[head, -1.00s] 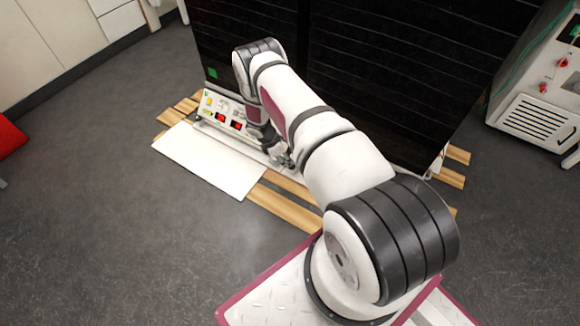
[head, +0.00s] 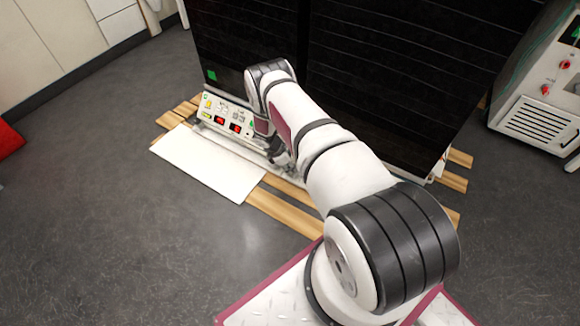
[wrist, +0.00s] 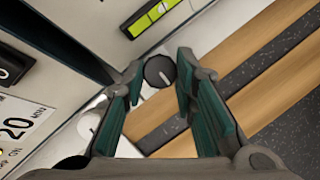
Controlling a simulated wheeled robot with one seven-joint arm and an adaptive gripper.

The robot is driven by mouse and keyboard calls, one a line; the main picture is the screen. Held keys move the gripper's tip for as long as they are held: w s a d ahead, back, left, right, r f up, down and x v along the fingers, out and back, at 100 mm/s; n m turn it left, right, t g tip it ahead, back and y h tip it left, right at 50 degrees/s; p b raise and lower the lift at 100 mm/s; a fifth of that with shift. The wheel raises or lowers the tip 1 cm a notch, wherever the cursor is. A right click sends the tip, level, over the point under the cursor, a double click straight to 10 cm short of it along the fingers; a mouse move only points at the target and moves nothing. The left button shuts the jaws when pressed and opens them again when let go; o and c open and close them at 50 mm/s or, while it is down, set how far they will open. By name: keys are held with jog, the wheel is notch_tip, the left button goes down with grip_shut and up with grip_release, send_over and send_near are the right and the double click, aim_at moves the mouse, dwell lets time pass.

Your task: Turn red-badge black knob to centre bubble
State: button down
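A round black knob (wrist: 159,71) with a white pointer line shows in the wrist view between my fingertips. I see no red badge on it. My gripper (wrist: 160,68) is open, one teal-padded finger on each side of the knob; I cannot tell whether either touches it. A yellow-green bubble level (wrist: 152,18) is above the knob in the picture; the bubble's exact position is too small to judge. In the head view my gripper (head: 280,156) is low at the front of the black cabinet (head: 380,75), and my arm hides the knob.
A control panel (head: 226,116) with red displays is left of my gripper. A pale round knob (wrist: 88,125) is close to the left finger. Another machine (head: 540,100) stands right.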

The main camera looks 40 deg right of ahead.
jog(key=shift+n, duration=0.4)
jog(key=n, duration=0.2)
jog(key=n+t+p, duration=0.1)
jog(key=n, duration=0.1)
jog(key=n+t, duration=0.1)
jog(key=shift+s+a+r+n+p, duration=0.1)
jog(key=shift+s+n+p, duration=0.15)
jog(key=shift+n+p, duration=0.15)
jog(key=n+t+p, duration=0.1)
jog(key=n, duration=0.1)
jog(key=n+t+p, duration=0.1)
jog(key=n, duration=0.1)
jog(key=shift+s+y, duration=0.2)
jog(key=shift+y, duration=0.2)
jog(key=shift+d+n+t+y+p, duration=0.2)
jog(key=shift+n+t+y+p, duration=0.2)
jog(key=shift+n+p, duration=1)
jog(key=shift+n, duration=0.3)
jog(key=c, duration=1.6)
grip_release()
